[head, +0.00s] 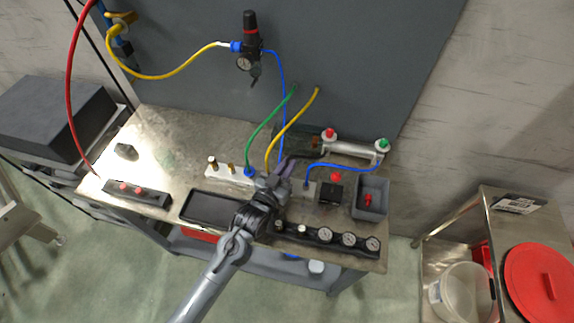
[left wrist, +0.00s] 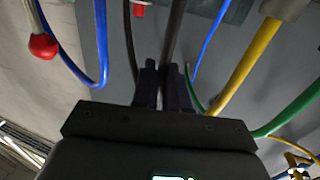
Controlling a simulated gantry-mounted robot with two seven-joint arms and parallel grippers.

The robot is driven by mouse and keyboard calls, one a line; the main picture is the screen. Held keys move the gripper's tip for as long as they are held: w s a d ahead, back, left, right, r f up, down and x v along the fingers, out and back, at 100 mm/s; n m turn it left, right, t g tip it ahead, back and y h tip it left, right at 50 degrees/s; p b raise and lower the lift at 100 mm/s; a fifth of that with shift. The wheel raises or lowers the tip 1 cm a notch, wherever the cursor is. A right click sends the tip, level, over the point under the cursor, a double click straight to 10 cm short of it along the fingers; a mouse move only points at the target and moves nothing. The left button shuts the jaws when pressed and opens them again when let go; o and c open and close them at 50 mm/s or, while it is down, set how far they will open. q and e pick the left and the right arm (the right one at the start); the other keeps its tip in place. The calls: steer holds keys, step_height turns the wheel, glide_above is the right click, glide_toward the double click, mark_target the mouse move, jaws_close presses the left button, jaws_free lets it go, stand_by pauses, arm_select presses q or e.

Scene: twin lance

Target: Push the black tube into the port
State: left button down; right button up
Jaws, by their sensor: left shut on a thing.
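My left gripper (head: 288,166) is over the back middle of the metal workbench, among the coloured hoses. In the left wrist view its two dark fingers (left wrist: 163,85) are closed around the black tube (left wrist: 175,35), which runs up out of them. The black tube cannot be made out clearly in the head view. A pale manifold block (head: 228,174) with brass fittings and a blue fitting (head: 249,172) lies just left of the gripper. I cannot tell which opening is the port, and the tube's end is hidden. My right gripper is not in view.
Green (head: 265,123), yellow (head: 296,120) and blue (head: 341,166) hoses run close around the gripper. A silver cylinder (head: 352,149) lies behind it to the right. A gauge row (head: 325,236) and a black tray (head: 209,207) lie in front. The bench's left part is mostly clear.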

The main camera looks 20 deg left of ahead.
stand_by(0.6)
arm_select(q)
steer(key=shift+p, duration=0.3)
stand_by(0.4)
stand_by(0.4)
steer(key=shift+f, duration=0.6)
steer(key=c, duration=1.1)
jaws_free()
